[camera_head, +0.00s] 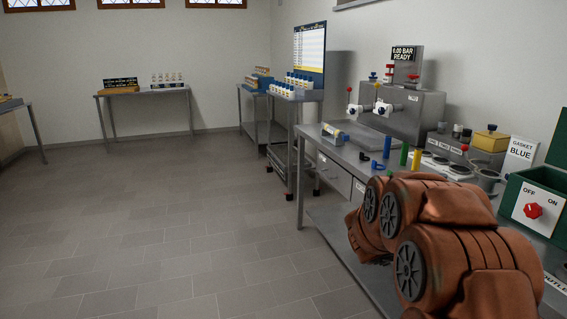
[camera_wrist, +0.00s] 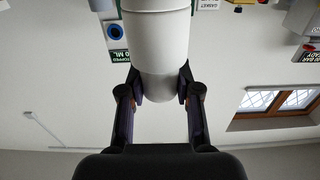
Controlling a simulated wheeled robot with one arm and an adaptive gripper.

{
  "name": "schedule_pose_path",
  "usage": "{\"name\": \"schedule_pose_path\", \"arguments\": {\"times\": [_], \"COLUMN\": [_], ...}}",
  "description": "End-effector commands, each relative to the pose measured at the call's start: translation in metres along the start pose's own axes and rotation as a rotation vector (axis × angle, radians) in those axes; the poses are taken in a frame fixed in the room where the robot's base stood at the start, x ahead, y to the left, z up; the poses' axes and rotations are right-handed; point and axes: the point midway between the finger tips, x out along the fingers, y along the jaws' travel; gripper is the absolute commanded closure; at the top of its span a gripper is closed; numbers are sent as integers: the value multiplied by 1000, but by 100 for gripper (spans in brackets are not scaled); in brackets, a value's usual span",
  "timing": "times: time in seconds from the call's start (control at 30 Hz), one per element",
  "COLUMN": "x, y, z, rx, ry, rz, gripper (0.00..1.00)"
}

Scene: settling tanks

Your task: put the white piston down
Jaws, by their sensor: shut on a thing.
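The white piston (camera_wrist: 158,50) is a smooth white cylinder in the wrist view, with its upper end cut off by the frame's top edge. My gripper (camera_wrist: 160,88) is shut on it, with one dark finger on each side near its rounded lower end in the picture. In the head view, my brown arm covers the right foreground, and I cannot make out the gripper or the piston there. What lies directly beneath the piston is not visible.
A grey workbench (camera_head: 338,155) runs along the right wall, holding small coloured cylinders, a grey machine (camera_head: 408,112) reading "6.00 BAR READY", a yellow box (camera_head: 490,140) and a "GASKET BLUE" sign (camera_head: 518,155). A green box (camera_head: 512,195) has a red knob. The floor at left is clear.

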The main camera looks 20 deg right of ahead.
Motion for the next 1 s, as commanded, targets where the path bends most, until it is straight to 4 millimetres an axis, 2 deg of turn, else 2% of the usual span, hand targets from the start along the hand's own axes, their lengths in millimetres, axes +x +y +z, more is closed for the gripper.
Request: {"name": "schedule_pose_path", "arguments": {"times": [0.07,0.17,0.27,0.47,0.7,0.9,1.0], "x": [-2,-8,-22,-70,-150,-231,-272], "y": [-8,-31,-67,-150,-232,-283,-300], "z": [-1,-4,-9,-13,-10,2,10], "rx": [1,2,2,0,-1,-1,-1], "ry": [0,-1,2,0,1,-2,-3], "rz": [-23,-93,-204,-478,-801,-1063,-1183], "gripper": [100,100,100,100,100,100,100]}}
